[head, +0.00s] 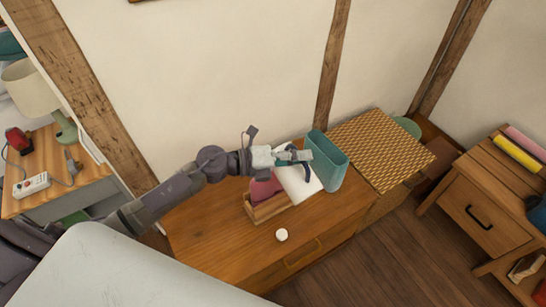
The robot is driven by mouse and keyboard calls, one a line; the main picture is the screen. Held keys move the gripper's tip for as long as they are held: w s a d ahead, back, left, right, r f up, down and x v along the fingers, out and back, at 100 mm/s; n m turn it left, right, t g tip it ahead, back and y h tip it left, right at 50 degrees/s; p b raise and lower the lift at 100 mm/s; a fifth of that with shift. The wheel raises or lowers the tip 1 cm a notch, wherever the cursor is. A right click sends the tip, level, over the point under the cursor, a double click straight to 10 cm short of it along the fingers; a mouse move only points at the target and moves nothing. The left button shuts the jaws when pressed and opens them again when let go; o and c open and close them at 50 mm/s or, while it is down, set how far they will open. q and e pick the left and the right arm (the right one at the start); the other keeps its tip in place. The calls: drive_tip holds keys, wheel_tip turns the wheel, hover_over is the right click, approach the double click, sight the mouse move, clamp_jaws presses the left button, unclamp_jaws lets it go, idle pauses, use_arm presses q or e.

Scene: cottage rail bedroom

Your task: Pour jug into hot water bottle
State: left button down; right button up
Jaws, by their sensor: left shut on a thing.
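My left gripper (303,157) is shut at the dark blue handle of a white jug (297,184). The jug is above the wooden cabinet top and looks tilted; its mouth and any water cannot be made out. The hot water bottle (264,189), dark pink, stands in a wooden holder (269,209) just left of the jug. The jug and my gripper partly hide its upper part, so I cannot tell whether they touch. A small white round cap (282,234) lies on the cabinet top in front of the holder. My right gripper is out of view.
A tall teal open container (329,162) stands close right of the jug. A woven basket (378,146) is beyond it. A pale surface (150,275) fills the lower left.

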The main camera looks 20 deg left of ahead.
sight(305, 178)
use_arm(q)
drive_tip(key=shift+s+d+p, duration=0.1)
drive_tip(key=shift+d+p, duration=0.1)
drive_tip(key=shift+p, duration=0.15)
drive_tip(key=shift+s+d+f+m+y+p, duration=0.6)
drive_tip(key=shift+d+f+m+p, duration=0.3)
drive_tip(key=shift+p, duration=0.25)
drive_tip(key=shift+s+d+f+m+y, duration=0.1)
drive_tip(key=shift+d+f+m+y, duration=0.1)
drive_tip(key=shift+f+m, duration=0.3)
drive_tip(key=shift+s+d+f+m+y, duration=0.1)
drive_tip(key=shift+f+m+y, duration=0.1)
drive_tip(key=shift+f, duration=0.65)
drive_tip(key=shift+s+d+f+m+y+p, duration=0.2)
drive_tip(key=shift+f+m+p, duration=0.1)
drive_tip(key=shift+f, duration=0.25)
drive_tip(key=shift+s+d+f+m+y+p, duration=0.15)
drive_tip(key=shift+f+m+p, duration=0.15)
drive_tip(key=shift+f, duration=0.2)
drive_tip(key=shift+s+d+f+m+y+p, duration=0.25)
drive_tip(key=shift+d+f+m+p, duration=0.15)
drive_tip(key=shift+f+p, duration=0.15)
drive_tip(key=s+d+f+m+t+y+p, duration=0.2)
drive_tip(key=d+f+m+y, duration=0.1)
drive_tip(key=f, duration=0.6)
drive_tip(key=shift+s+d+f+m, duration=0.35)
drive_tip(key=shift+d+m, duration=0.3)
drive_tip(key=shift+m, duration=0.35)
